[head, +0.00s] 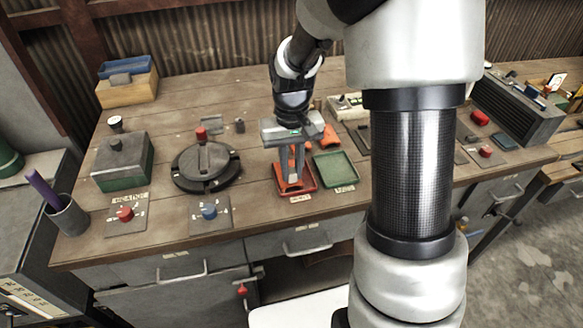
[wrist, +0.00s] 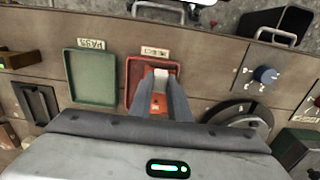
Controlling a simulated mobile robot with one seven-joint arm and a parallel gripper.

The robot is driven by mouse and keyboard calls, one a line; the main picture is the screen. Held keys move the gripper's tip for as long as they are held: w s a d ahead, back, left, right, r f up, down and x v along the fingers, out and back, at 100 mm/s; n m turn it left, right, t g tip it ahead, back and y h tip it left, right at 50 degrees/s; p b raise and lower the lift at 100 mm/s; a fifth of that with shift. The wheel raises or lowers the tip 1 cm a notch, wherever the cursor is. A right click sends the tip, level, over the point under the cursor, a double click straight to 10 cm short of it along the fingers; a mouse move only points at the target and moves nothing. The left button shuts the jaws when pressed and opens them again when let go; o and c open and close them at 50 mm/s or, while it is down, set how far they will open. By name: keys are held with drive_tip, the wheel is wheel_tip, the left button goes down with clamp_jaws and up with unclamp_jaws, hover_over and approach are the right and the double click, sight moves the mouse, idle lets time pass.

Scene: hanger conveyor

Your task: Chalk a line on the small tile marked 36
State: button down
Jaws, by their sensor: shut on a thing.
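My gripper (head: 295,181) reaches down over a red tray (head: 310,184) on the workbench. In the wrist view its fingertips (wrist: 161,80) are closed on a small whitish piece (wrist: 161,73), which may be chalk; the fingers hide most of it. The red tray (wrist: 132,75) also shows there, below the fingers. Something orange-red (wrist: 158,103) lies in it, partly hidden between the fingers. I cannot read a 36 on anything, so I cannot tell which thing is the tile. Whether the held piece touches the tray is unclear.
A green tray (head: 335,169) sits right of the red one. A round dark fixture (head: 205,168), a green-and-grey box (head: 122,163) and red (head: 125,214) and blue (head: 209,211) knobs are to the left. A cup (head: 68,216) with a purple stick stands at the left edge.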

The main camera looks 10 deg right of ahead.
drive_tip(key=shift+w+r+p, duration=0.1)
drive_tip(key=shift+r+p, duration=1.8)
drive_tip(key=shift+r, duration=1.1)
drive_tip(key=shift+d+f, duration=0.1)
